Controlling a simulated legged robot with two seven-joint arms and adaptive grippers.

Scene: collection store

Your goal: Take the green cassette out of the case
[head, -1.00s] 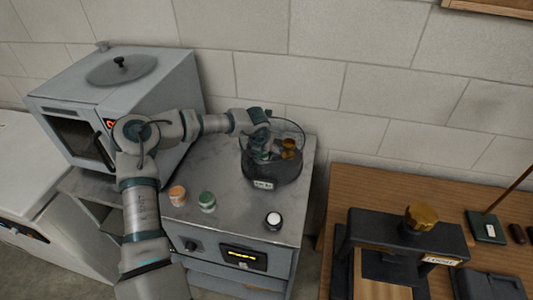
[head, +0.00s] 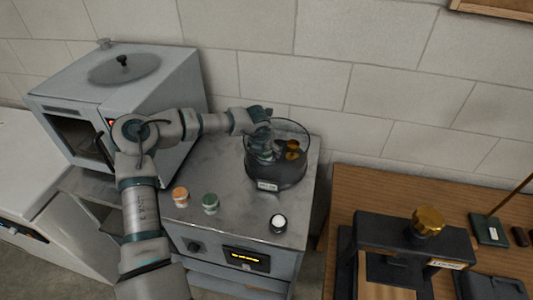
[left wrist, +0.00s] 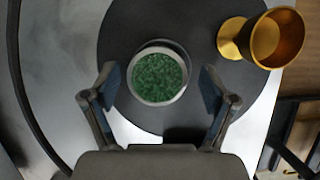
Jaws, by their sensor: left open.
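The green cassette (left wrist: 158,76) is a small round tub with a pale rim and a speckled green top. In the left wrist view it sits on the dark round floor of the case (left wrist: 130,25). In the head view the case (head: 277,178) is a dark round drum with a clear rim, at the back right of the grey cabinet top. My left gripper (left wrist: 158,86) is open, with one finger on each side of the green cassette and gaps between. In the head view this gripper (head: 264,152) reaches down into the case and hides the cassette. My right gripper is not in view.
A gold cup (left wrist: 262,38) stands in the case, right of the cassette. An orange-topped tub (head: 180,196), another green-topped tub (head: 210,203) and a white-topped dark one (head: 278,223) stand on the cabinet top (head: 240,215). A grey oven (head: 125,85) stands at the left.

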